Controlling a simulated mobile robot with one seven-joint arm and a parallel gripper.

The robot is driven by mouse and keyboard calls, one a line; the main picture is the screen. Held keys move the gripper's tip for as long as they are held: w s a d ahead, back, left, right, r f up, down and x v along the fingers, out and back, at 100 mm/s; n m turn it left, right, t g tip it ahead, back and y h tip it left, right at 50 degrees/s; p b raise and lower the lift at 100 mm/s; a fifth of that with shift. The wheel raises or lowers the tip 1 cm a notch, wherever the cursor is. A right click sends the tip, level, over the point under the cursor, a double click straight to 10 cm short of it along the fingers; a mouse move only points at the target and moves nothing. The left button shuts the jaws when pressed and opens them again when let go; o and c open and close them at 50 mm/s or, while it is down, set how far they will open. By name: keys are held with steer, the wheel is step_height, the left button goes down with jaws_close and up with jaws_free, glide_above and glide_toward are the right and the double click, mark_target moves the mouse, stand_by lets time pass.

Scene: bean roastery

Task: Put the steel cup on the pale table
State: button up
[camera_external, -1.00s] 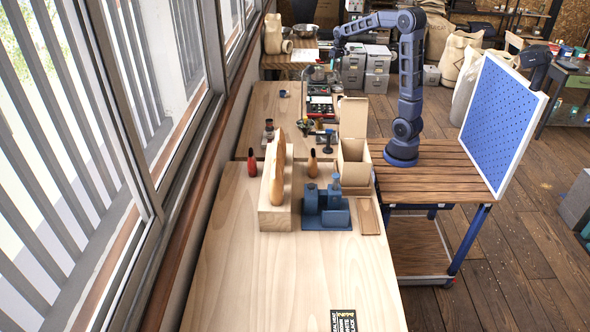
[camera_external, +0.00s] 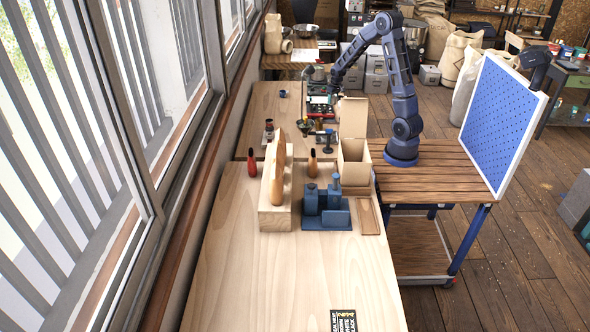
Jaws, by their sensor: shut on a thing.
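My gripper (camera_external: 334,86) is at the end of my arm, pointing down over the far part of the workbenches, above the area with the black tray. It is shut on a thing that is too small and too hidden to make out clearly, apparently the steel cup. No other steel cup can be told for sure elsewhere. The pale table (camera_external: 240,285) is the light wooden bench in the foreground, well nearer the camera than my gripper. Its front half is bare apart from a black printed label (camera_external: 343,321) at the front edge.
On the pale table stand a wooden block with an upright board (camera_external: 274,218), a blue fixture (camera_external: 326,217), a red bottle (camera_external: 252,163), a brown bottle (camera_external: 312,164) and an open cardboard box (camera_external: 355,170). A blue pegboard (camera_external: 500,125) stands right of my arm.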

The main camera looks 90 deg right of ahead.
step_height(320, 180, down, 19)
steer(key=shift+r, duration=0.15)
stand_by(0.5)
steer(key=o, duration=1)
steer(key=shift+o, duration=0.2)
step_height(320, 180, up, 12)
steer(key=s+a, duration=0.1)
steer(key=shift+a, duration=0.15)
